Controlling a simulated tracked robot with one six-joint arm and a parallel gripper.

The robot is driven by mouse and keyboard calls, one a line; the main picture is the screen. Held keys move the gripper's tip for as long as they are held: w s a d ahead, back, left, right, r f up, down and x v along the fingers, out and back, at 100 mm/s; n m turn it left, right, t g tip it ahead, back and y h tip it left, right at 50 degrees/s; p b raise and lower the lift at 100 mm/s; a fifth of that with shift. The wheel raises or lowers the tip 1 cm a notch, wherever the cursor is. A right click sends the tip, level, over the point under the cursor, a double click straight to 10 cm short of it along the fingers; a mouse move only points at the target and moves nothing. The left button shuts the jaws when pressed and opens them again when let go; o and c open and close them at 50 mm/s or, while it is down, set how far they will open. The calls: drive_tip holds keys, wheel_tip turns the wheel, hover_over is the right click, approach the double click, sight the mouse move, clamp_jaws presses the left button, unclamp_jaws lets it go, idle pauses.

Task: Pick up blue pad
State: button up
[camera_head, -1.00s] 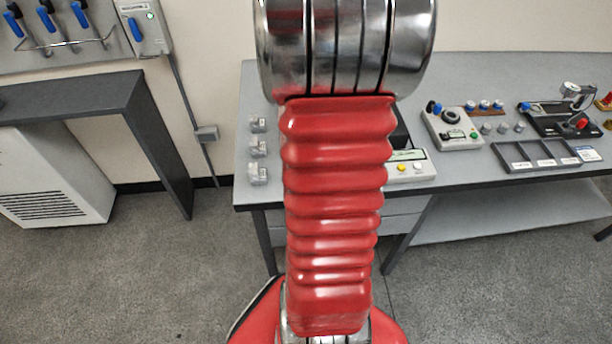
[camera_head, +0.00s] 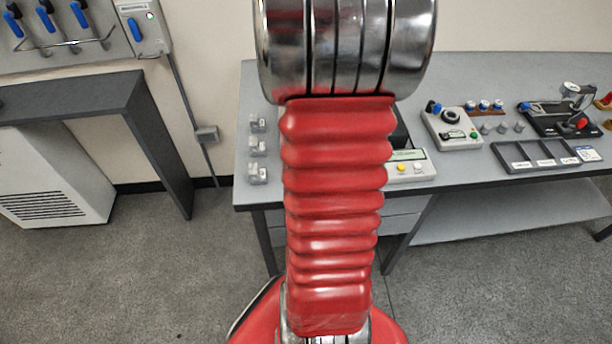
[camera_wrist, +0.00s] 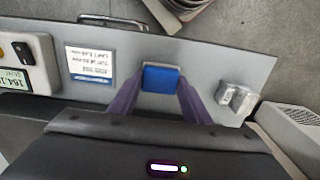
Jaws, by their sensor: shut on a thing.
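The blue pad (camera_wrist: 160,79) is a small blue block with a pale edge along its top, seen in the middle of the wrist view. My gripper (camera_wrist: 161,82) has its two purple fingers closed on the pad's left and right sides. The grey table top lies behind the pad; I cannot tell whether the pad touches it. In the head view my own red arm hides the pad and the gripper.
A white printed card (camera_wrist: 90,63) and a display box (camera_wrist: 28,65) lie left of the pad in the wrist view. Small clear-grey blocks (camera_wrist: 236,98) sit to its right, near the table's edge. In the head view, a control box (camera_head: 451,129) and a dark tray (camera_head: 540,153) stand farther right.

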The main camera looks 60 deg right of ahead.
drive_tip(key=shift+c, duration=0.9)
drive_tip(key=shift+r, duration=0.1)
wheel_tip(320, 180, up, 10)
